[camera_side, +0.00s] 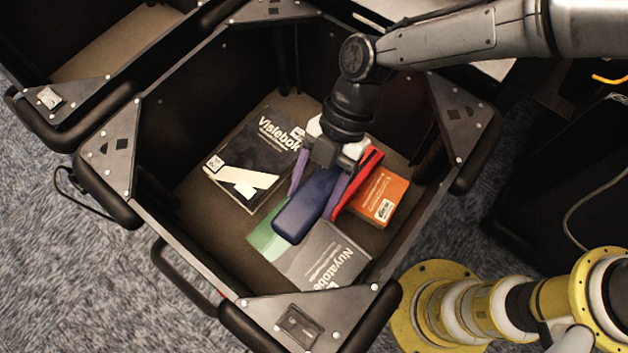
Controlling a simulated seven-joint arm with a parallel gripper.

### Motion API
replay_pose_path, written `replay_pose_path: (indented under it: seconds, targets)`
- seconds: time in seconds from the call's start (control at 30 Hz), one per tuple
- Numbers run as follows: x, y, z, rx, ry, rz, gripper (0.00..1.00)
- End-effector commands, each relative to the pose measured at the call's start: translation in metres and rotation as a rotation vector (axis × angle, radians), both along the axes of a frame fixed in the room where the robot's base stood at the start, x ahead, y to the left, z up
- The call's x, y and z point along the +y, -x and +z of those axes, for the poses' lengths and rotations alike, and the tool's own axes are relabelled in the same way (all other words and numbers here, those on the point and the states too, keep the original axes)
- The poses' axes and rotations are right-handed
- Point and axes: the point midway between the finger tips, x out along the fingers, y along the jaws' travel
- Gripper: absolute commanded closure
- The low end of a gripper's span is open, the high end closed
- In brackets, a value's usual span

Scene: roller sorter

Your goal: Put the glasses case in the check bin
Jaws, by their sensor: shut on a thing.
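A dark blue, rounded long case, which looks like the glasses case (297,222), is held tilted between the purple fingers of my gripper (313,200). My gripper points down inside a large black bin (190,265), and the case is over the books there. The case overlaps a grey and green book in the picture; I cannot tell whether it touches it. No label on the bin is readable, so I cannot tell whether it is the check bin.
The bin holds a black book (255,145), a grey book (325,262), an orange box or book (386,196) and a red item (362,178) close beside my right finger. Bare floor shows at the bin's left. Another black bin (100,80) stands at upper left.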

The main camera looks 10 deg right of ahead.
Motion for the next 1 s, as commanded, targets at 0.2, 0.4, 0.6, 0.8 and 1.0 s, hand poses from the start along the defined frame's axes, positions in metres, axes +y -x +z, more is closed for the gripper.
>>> replay_pose_path:
  seconds: [0.2, 0.4, 0.6, 0.8, 1.0]
  targets:
    - [0.0003, -0.0001, -0.002, -0.001, -0.001, 0.0, 0.94]
    - [0.0003, -0.0002, -0.0017, -0.001, -0.001, 0.0, 0.23]
    - [0.0002, -0.0001, -0.0017, -0.001, -0.001, 0.0, 0.0]
    - [0.0, 0.0, -0.0022, 0.0, 0.0, 0.001, 0.0]
    - [0.0002, -0.0001, -0.0002, -0.001, -0.001, 0.0, 0.0]
